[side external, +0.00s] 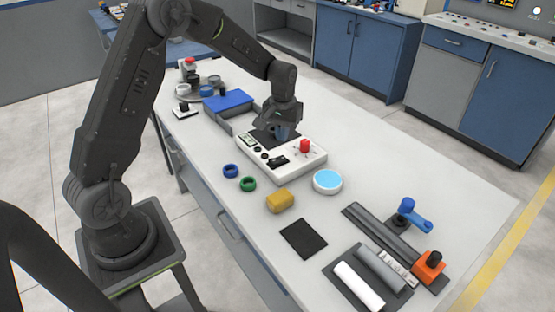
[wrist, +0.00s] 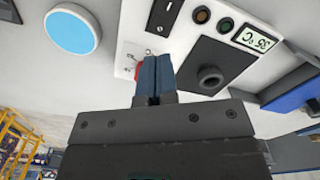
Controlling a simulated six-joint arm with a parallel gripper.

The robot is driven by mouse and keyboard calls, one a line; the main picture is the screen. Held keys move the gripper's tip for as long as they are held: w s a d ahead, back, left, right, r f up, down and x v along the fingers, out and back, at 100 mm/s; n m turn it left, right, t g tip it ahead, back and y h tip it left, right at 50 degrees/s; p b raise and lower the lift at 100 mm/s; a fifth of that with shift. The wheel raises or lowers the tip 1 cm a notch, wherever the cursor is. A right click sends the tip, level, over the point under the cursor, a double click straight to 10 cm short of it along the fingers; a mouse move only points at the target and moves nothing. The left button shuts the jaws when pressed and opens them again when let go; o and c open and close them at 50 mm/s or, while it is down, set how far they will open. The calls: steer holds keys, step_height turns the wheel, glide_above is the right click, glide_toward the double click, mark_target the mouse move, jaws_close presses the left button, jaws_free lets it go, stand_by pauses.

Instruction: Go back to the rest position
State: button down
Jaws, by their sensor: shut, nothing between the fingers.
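My gripper (side external: 284,133) is over the white control box (side external: 307,160) in the side external view, pointing down. In the wrist view its two blue fingers (wrist: 156,77) are together with nothing between them. The control box also shows in the wrist view (wrist: 160,44), with a small green display, round buttons and a dark square with a black round part. A red knob (side external: 305,146) stands on the box. In the wrist view the fingers partly hide it. I cannot tell whether the fingers touch the box.
A blue-topped white disc (side external: 327,181), a yellow block (side external: 280,200), a blue ring (side external: 231,171) and a green ring (side external: 248,184) lie nearby. Pipes (side external: 358,286) and an orange-ended clamp (side external: 430,266) are at front right. A blue-lidded box (side external: 228,101) stands behind left.

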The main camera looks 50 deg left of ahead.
steer(key=s+d+r+m+t, duration=0.1)
steer(key=s+d+r, duration=0.35)
steer(key=r, duration=0.25)
steer(key=s+d+r+m+t, duration=0.2)
steer(key=s+d+r, duration=0.1)
steer(key=s+r, duration=0.3)
steer(key=s+d+r+m+t, duration=0.1)
steer(key=s+d+r, duration=0.1)
steer(key=s, duration=0.5)
steer(key=s+d+r+m+t, duration=0.1)
steer(key=s+d+r+m, duration=0.1)
steer(key=s, duration=0.6)
steer(key=shift+d+r+t, duration=0.3)
steer(key=shift+d+r, duration=0.25)
steer(key=shift+d, duration=0.4)
steer(key=c, duration=1.9)
jaws_free()
